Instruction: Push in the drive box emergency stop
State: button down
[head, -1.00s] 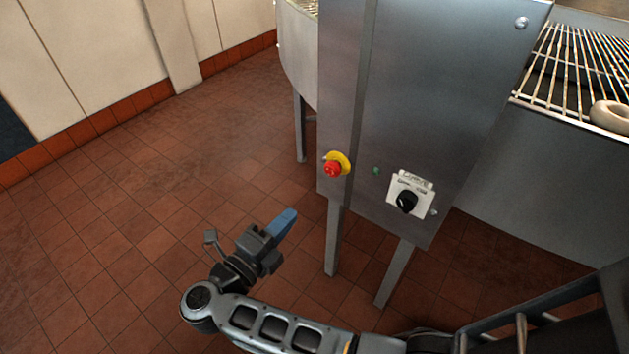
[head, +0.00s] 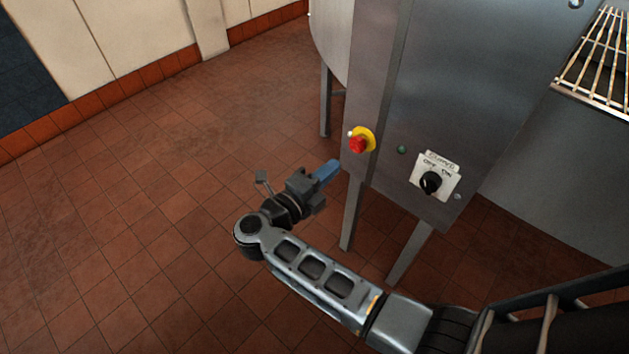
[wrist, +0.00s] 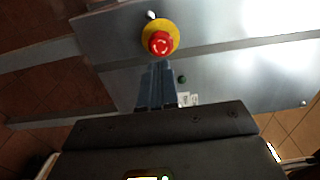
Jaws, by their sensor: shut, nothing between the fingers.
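The emergency stop is a red mushroom button (head: 358,145) on a yellow base, on the narrow left face of the steel drive box (head: 460,90). It also shows near the top of the wrist view (wrist: 160,43), with arrow marks on its red cap. My gripper (head: 331,168) has blue fingers, shut and empty, pointing toward the box just below and left of the button. In the wrist view the fingertips (wrist: 158,68) show just below the red cap. I cannot tell the exact gap; I see no clear contact.
A white plate with a black OFF/ON rotary switch (head: 431,182) and a small green lamp (head: 402,150) are on the box's wide face. A wire rack (head: 597,65) stands at upper right. Box legs (head: 350,212) reach the tiled floor, which is open at left.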

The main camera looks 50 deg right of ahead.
aim_at(355, 148)
jog(key=shift+w+d, duration=0.1)
jog(key=shift+d, duration=2.95)
